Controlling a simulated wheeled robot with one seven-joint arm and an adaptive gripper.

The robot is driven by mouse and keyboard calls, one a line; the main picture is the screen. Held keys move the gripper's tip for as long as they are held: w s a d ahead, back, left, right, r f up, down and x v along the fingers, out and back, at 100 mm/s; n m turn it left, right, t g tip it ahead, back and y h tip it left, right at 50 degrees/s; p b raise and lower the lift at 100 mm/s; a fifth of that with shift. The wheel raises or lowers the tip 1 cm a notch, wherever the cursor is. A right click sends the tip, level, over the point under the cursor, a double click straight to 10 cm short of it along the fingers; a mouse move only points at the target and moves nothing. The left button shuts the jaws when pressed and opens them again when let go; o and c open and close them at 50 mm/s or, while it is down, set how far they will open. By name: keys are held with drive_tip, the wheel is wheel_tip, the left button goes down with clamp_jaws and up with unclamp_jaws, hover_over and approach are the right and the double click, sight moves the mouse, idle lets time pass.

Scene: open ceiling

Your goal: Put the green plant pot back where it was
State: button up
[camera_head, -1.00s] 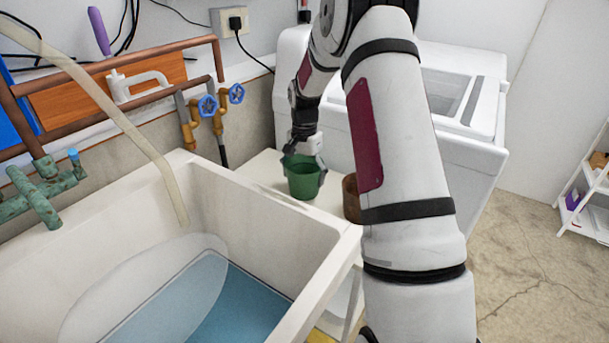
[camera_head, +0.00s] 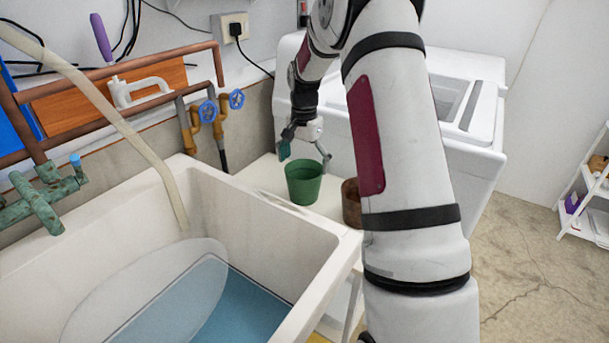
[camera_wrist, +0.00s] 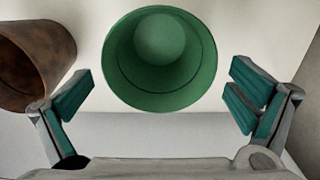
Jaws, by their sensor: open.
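The green plant pot (camera_head: 304,186) stands upright on a white surface (camera_head: 268,174) beside the sink in the head view. In the wrist view the pot (camera_wrist: 160,84) is seen from above, empty, at the upper middle. My gripper (camera_head: 304,160) is open just above and behind the pot, apart from it. In the wrist view the fingers of my gripper (camera_wrist: 160,90) are spread wide on both sides of the pot, with clear gaps and nothing between them touching.
A brown pot (camera_head: 351,204) stands right of the green pot, partly hidden by my arm; it also shows in the wrist view (camera_wrist: 36,62). The white sink (camera_head: 330,262) holds blue water. A white washing machine (camera_head: 470,150) stands behind. Pipes and valves line the wall.

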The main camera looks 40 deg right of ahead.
wheel_tip(320, 180, up, 6)
drive_tip(key=s+a+r+n, duration=0.6)
drive_tip(key=s+a+r, duration=0.7)
drive_tip(key=s+a, duration=0.2)
drive_tip(key=s+a+f+n, duration=0.1)
drive_tip(key=s+a+n, duration=0.3)
drive_tip(key=s, duration=0.7)
drive_tip(key=s+a+f+n+t, duration=0.1)
drive_tip(key=s+a+n, duration=0.3)
drive_tip(key=s, duration=0.8)
drive_tip(key=shift+s+a+f+t+p, duration=0.15)
drive_tip(key=shift+a+f+t+p, duration=0.2)
drive_tip(key=shift+a+f, duration=0.5)
drive_tip(key=shift+r, duration=0.1)
